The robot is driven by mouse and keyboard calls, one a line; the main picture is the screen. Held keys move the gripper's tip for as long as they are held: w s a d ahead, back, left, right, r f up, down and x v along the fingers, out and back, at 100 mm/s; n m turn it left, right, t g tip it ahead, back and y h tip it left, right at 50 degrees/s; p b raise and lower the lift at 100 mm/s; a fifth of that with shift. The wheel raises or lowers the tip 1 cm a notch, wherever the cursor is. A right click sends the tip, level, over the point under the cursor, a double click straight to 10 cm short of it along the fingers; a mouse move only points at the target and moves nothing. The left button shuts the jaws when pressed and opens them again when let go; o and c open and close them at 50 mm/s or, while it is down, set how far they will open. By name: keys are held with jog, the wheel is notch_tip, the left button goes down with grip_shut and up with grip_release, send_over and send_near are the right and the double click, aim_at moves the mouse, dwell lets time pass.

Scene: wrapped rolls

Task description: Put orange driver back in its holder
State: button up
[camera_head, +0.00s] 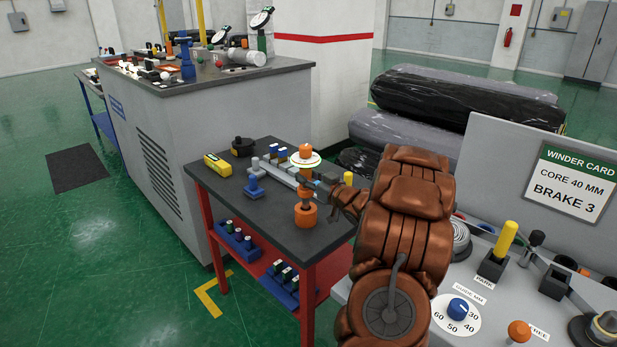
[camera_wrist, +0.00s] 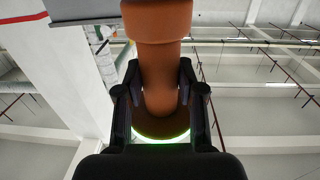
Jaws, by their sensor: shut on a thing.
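The orange driver (camera_head: 305,214) stands upright in the head view, over the dark-topped table with red legs (camera_head: 270,222). It has a wide orange lower end, a narrower shaft, a pale disc and an orange knob on top. My gripper (camera_head: 309,184) reaches in from the right and is shut on the shaft. In the wrist view the driver (camera_wrist: 158,60) runs between both fingers, with a green glow at its flared end. I cannot tell whether its lower end touches the table. I cannot make out for certain which thing is its holder.
A grey rail with small blue parts (camera_head: 283,160), a yellow box (camera_head: 217,165) and a black round piece (camera_head: 242,147) lie on the table, left of the driver. A console with a yellow handle (camera_head: 506,238) and blue knob (camera_head: 458,309) stands at right. Wrapped rolls (camera_head: 450,103) lie behind.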

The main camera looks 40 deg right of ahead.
aim_at(311, 193)
jog(key=shift+f+b, duration=1.2)
jog(key=shift+f, duration=1.2)
dwell(0.9)
jog(key=o, duration=1.1)
jog(key=shift+o, duration=0.2)
jog(key=shift+f, duration=0.1)
jog(key=s, duration=0.9)
jog(key=shift+a, duration=0.45)
notch_tip(311, 193, up, 10)
dwell(0.5)
